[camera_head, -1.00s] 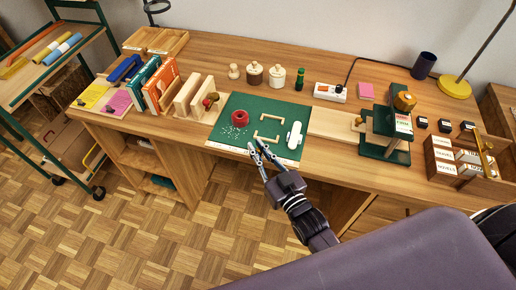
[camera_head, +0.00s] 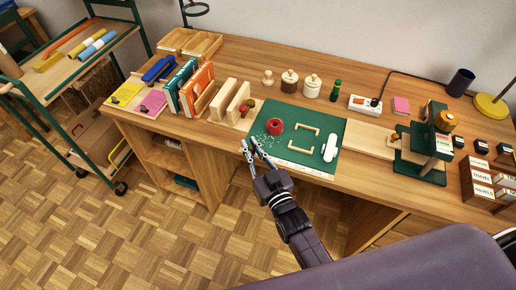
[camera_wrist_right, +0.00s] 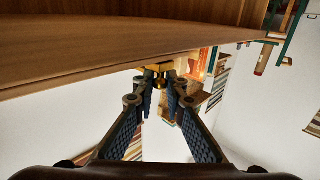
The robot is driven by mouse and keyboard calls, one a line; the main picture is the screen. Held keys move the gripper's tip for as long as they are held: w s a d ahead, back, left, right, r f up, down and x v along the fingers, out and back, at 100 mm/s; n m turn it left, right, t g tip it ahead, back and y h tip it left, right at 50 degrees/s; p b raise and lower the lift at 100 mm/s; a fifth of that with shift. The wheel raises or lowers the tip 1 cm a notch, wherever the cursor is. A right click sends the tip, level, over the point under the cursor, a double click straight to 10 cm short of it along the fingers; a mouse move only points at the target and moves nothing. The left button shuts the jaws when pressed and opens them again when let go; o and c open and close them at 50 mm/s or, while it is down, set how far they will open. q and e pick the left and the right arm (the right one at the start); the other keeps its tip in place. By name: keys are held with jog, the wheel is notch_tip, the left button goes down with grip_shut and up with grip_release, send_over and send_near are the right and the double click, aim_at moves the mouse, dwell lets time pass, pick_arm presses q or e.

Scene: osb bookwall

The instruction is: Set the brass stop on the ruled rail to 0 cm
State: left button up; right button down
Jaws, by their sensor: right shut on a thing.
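The ruled rail (camera_head: 305,170) is a pale strip along the desk's front edge, just below the green mat (camera_head: 338,133). My right gripper (camera_head: 250,147) is at the rail's left end, reaching in from the front. In the wrist view my right gripper (camera_wrist_right: 160,82) is shut on the brass stop (camera_wrist_right: 158,68), a small gold piece held between its fingertips. The stop is hidden or too small to make out in the head view. The rail's marks are too small to read. My left gripper is not in view.
On the mat are a red ring-shaped thing (camera_head: 274,126), two wooden handles and a white tool (camera_head: 330,147). Wooden bookends (camera_head: 237,100) and books (camera_head: 190,88) stand left of it. A green press-like stand (camera_head: 425,150) is at right. Floor in front is clear.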

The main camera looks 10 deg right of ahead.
jog(key=shift+a+r, duration=0.1)
jog(key=c, duration=2)
grip_release()
jog(key=shift+w, duration=0.1)
jog(key=shift+c, duration=0.2)
jog(key=shift+o, duration=0.3)
jog(key=shift+a, duration=0.1)
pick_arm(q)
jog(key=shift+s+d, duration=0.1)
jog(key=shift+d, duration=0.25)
pick_arm(e)
jog(key=s+d, duration=0.2)
jog(key=s, duration=0.9)
jog(key=shift+s+d, duration=0.15)
jog(key=shift+s, duration=0.25)
